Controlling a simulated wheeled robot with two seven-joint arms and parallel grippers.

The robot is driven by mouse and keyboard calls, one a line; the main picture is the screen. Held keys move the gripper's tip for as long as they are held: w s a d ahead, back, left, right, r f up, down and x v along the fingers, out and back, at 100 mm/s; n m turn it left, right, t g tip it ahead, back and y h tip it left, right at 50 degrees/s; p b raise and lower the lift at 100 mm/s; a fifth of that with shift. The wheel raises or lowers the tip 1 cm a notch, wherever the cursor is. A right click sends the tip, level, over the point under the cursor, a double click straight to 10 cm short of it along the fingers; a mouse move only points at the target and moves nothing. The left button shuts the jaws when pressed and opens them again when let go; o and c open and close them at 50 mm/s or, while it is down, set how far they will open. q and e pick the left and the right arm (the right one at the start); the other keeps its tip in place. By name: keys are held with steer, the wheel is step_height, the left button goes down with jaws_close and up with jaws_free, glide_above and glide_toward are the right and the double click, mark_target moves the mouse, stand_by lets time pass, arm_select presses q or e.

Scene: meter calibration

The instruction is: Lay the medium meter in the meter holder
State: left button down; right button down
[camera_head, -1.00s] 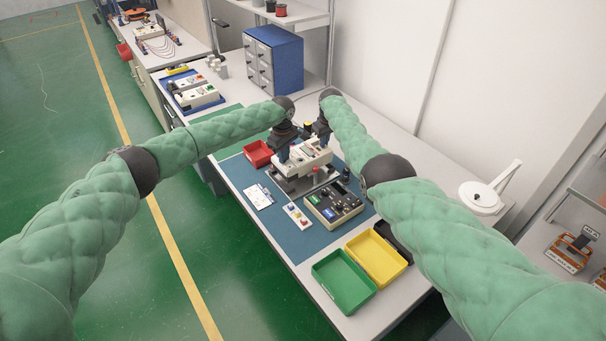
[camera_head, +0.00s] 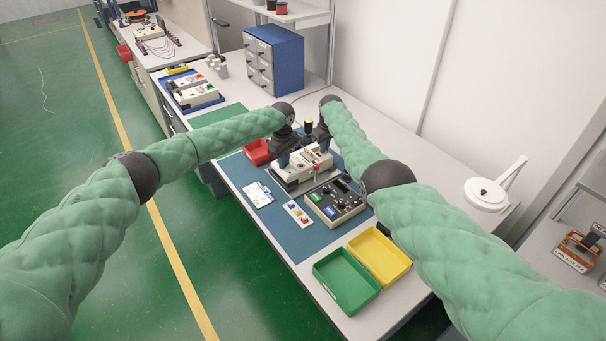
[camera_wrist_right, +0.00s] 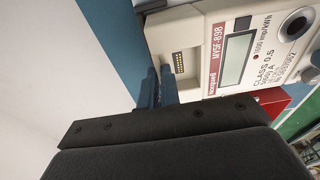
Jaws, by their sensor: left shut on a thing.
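The medium meter (camera_head: 313,158) is a cream box with a display; it lies flat over the grey meter holder (camera_head: 322,182) on the blue mat. Whether it is fully seated is too small to tell. My left gripper (camera_head: 284,164) is shut on the meter's left end. My right gripper (camera_head: 322,143) is at its far right end. In the right wrist view, its blue fingertips (camera_wrist_right: 160,86) are at the edge of the meter (camera_wrist_right: 205,35), close together; their grip is unclear.
A control box (camera_head: 338,201) and a small button strip (camera_head: 298,213) lie in front. A red bin (camera_head: 258,151) is behind left; green (camera_head: 346,282) and yellow (camera_head: 380,258) bins are at the near end. Other meters (camera_head: 198,95) sit on a tray at the far end.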

arm_select(q)
steer(key=c, duration=1.8)
jaws_free()
steer(key=shift+f, duration=0.25)
arm_select(e)
steer(key=c, duration=2.1)
jaws_free()
steer(key=shift+f, duration=0.2)
arm_select(q)
steer(key=o, duration=0.4)
steer(key=shift+r, duration=0.1)
arm_select(e)
steer(key=o, duration=0.5)
steer(key=shift+r, duration=0.1)
arm_select(q)
steer(key=shift+r, duration=0.1)
step_height(320, 180, up, 12)
steer(key=shift+f, duration=0.1)
arm_select(e)
steer(key=r, duration=0.8)
steer(key=s+r, duration=0.1)
steer(key=r, duration=0.2)
steer(key=shift+d+r, duration=0.4)
